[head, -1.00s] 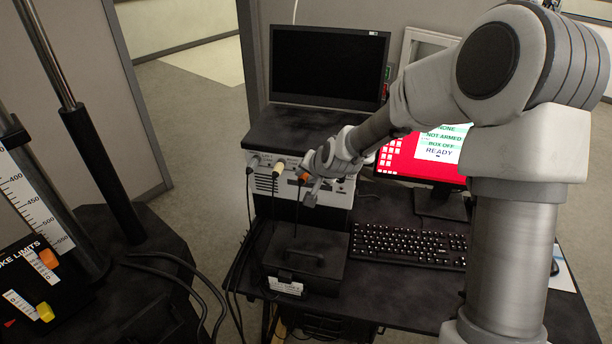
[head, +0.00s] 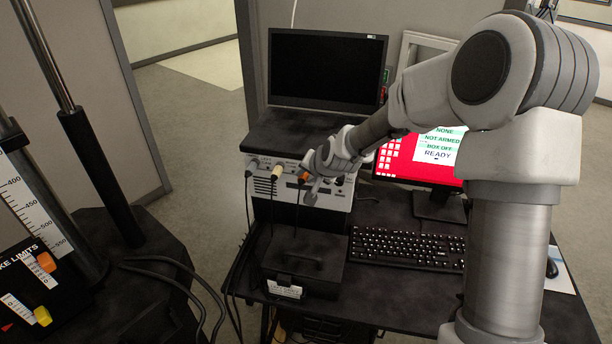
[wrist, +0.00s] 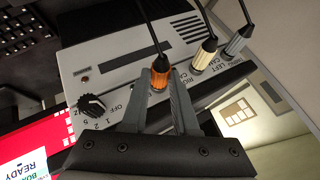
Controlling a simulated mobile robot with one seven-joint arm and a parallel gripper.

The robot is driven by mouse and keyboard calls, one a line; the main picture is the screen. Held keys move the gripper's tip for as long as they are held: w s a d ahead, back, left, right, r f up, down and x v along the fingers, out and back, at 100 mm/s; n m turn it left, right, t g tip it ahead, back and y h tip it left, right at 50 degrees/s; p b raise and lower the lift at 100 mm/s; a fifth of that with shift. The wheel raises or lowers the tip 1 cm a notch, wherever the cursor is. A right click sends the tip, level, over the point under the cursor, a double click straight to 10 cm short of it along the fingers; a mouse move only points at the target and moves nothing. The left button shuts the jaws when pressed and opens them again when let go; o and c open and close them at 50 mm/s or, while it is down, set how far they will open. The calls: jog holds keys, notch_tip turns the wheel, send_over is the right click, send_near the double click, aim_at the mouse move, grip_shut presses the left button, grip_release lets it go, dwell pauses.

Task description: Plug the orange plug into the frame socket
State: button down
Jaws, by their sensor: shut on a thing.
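The orange plug (head: 303,177) is at the front panel of the grey control box (head: 330,196), with a black cable running from it. My gripper (head: 307,182) is shut on the orange plug; in the wrist view the fingers (wrist: 161,88) close on both sides of the plug (wrist: 160,70). The plug's tip is at or close to the panel, and the fingers hide the contact, so I cannot tell whether it sits in a socket. I cannot pick out which opening is the frame socket.
A cream plug (wrist: 204,53) and a grey plug (wrist: 239,40) stand in the panel beside the orange one, with cables. A black rotary knob (wrist: 92,105) is on the other side. A black lidded box (head: 305,262) and a keyboard (head: 408,247) lie in front.

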jog(key=shift+w+d+r, duration=0.1)
jog(key=shift+w, duration=0.05)
jog(key=c, duration=0.8)
grip_release()
jog(key=shift+w, duration=0.1)
jog(key=o, duration=0.7)
jog(key=shift+p+v, duration=0.9)
jog(key=shift+v, duration=1.6)
jog(key=p+v, duration=0.8)
jog(key=v, duration=0.9)
jog(key=shift+r+p, duration=0.15)
jog(key=shift+p, duration=0.25)
